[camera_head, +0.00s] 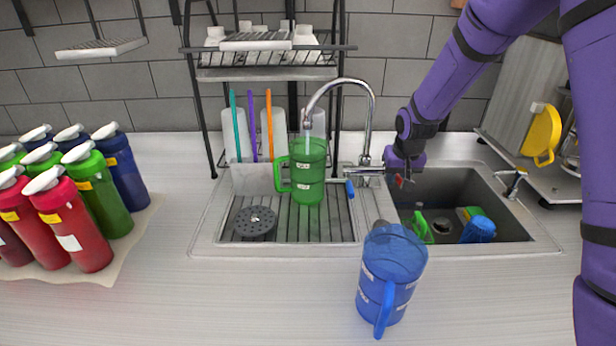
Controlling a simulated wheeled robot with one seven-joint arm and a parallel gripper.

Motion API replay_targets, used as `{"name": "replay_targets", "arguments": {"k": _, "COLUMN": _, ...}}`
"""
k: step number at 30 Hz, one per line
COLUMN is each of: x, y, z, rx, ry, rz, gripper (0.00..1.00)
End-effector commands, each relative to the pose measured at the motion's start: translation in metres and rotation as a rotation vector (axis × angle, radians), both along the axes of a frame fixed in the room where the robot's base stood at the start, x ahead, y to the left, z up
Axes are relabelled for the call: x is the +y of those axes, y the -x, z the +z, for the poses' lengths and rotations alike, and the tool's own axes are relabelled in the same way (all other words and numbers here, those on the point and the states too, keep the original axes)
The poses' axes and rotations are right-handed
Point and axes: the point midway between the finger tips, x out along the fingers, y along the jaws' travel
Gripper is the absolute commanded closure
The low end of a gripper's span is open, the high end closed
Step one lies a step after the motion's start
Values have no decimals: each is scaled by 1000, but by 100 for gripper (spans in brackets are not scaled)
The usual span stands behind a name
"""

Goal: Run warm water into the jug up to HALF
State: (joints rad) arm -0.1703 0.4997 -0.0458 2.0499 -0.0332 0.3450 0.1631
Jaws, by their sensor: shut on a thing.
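A green jug (308,172) stands upright on the ribbed drainer under the spout of the chrome tap (372,118), its handle to the left. A pale streak under the spout may be water; the level inside the jug I cannot make out. The tap has a blue lever (350,188) at its left and a red lever (400,181) at its right. My gripper (402,176) is at the red lever and shut on it; its fingertips are small and partly hidden. A blue jug (391,268) with labels stands on the front counter, away from the tap.
The sink basin (443,190) right of the tap holds a green bottle (420,228) and a blue brush (478,229). A rack (266,73) stands behind the drainer. Several coloured bottles (85,200) stand at left.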

Motion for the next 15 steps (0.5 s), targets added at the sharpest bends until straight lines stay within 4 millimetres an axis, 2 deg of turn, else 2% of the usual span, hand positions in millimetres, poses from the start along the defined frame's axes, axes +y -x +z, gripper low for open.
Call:
{"name": "replay_targets", "arguments": {"k": 1, "x": 6, "y": 1, "z": 0, "rx": 0, "ry": -4, "rz": 7, "gripper": 86}}
{"name": "replay_targets", "arguments": {"k": 15, "x": 6, "y": 1, "z": -5, "rx": 1, "ry": -3, "rz": 7, "gripper": 86}}
